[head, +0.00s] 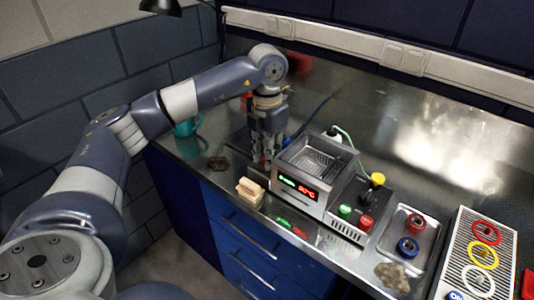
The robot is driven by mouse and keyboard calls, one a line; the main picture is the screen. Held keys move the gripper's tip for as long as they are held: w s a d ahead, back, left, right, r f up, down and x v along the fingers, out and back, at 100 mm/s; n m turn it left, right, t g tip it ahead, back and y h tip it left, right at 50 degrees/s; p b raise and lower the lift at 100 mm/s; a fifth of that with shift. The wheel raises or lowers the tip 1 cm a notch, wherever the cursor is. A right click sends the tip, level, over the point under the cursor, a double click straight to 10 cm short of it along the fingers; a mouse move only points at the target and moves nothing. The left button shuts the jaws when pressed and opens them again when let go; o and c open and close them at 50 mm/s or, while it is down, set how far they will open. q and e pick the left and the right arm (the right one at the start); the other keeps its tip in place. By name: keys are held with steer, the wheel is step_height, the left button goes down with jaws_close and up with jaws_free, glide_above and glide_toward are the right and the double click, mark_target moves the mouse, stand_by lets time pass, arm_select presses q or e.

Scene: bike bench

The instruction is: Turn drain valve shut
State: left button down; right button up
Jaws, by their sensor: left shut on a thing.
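A grey metal tank unit (316,165) with a basket inside and a lit display (298,187) stands on the steel bench. My left gripper (262,163) points down at the tank's left side, its fingers low near the bench top. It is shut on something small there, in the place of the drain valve. The valve itself is hidden by the fingers, so its handle angle cannot be told. My right gripper is not in view.
A pale block (250,191) lies just in front of the gripper. A control box (352,205) with buttons and a yellow-topped knob adjoins the tank. A tray (412,233) and ringed panel (476,255) stand right. A teal mug (187,126) stands behind left.

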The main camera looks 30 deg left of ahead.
arm_select(q)
steer(key=shift+w+r+n, duration=0.1)
steer(key=shift+r+n, duration=0.05)
steer(key=shift+n, duration=0.35)
steer(key=c, duration=1.3)
jaws_free()
step_height(320, 180, up, 7)
steer(key=shift+r, duration=0.1)
steer(key=shift+a+r, duration=0.15)
steer(key=shift+r, duration=0.2)
